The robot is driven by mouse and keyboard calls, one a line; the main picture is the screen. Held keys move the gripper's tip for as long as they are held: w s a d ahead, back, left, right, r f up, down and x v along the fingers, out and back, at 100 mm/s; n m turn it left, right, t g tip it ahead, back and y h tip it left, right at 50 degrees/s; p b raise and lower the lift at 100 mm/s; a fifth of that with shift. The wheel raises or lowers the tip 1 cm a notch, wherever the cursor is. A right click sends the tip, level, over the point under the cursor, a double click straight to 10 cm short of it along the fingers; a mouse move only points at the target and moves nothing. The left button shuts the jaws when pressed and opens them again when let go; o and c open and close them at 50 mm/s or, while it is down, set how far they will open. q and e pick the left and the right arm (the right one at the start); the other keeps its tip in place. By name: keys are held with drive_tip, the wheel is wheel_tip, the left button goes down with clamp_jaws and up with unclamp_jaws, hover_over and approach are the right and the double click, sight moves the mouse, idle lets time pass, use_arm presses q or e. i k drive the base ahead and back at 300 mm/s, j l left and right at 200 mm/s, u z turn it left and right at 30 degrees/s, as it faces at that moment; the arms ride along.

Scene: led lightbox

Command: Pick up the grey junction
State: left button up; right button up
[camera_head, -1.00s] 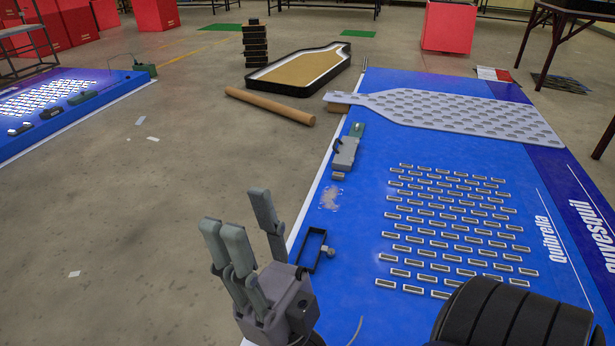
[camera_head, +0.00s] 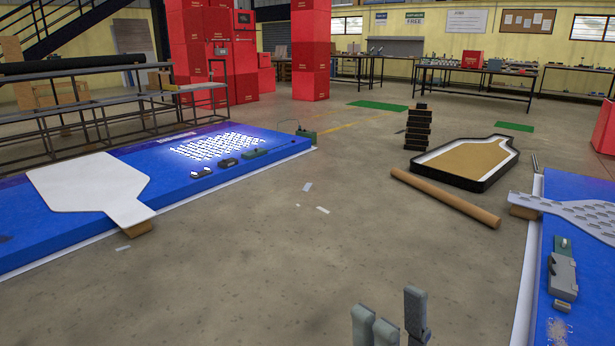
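A grey box-shaped part (camera_head: 562,276), possibly the grey junction, lies on the blue panel at the right edge, beside a small green board (camera_head: 563,245). A smaller grey piece (camera_head: 562,305) lies just in front of it. My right gripper (camera_head: 398,322) shows only its grey fingertips at the bottom edge. The fingers are apart, with nothing visible between them, left of the right panel and away from the grey part. The gripper's body is cut off below. My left gripper is out of view.
A lit blue panel (camera_head: 60,236) at left carries small dark devices (camera_head: 228,162) and a white bottle-shaped sheet (camera_head: 85,185). The floor between the panels is mostly clear.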

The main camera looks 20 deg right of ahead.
sight(560, 305)
drive_tip(key=i+l+z, duration=0.2)
drive_tip(key=i+z, duration=0.2)
drive_tip(key=i, duration=0.15)
drive_tip(key=i+z, duration=0.4)
drive_tip(key=i, duration=0.15)
drive_tip(key=i+j+z, duration=0.15)
drive_tip(key=i+z, duration=0.25)
drive_tip(key=i, duration=0.15)
drive_tip(key=i+j+z, duration=0.4)
drive_tip(key=i, duration=0.15)
drive_tip(key=i+l+z, duration=0.2)
drive_tip(key=i+z, duration=0.65)
drive_tip(key=i, duration=0.2)
drive_tip(key=i+j+z, duration=0.15)
drive_tip(key=i+z, duration=0.3)
drive_tip(key=i+l+z, duration=0.2)
drive_tip(key=i, duration=0.25)
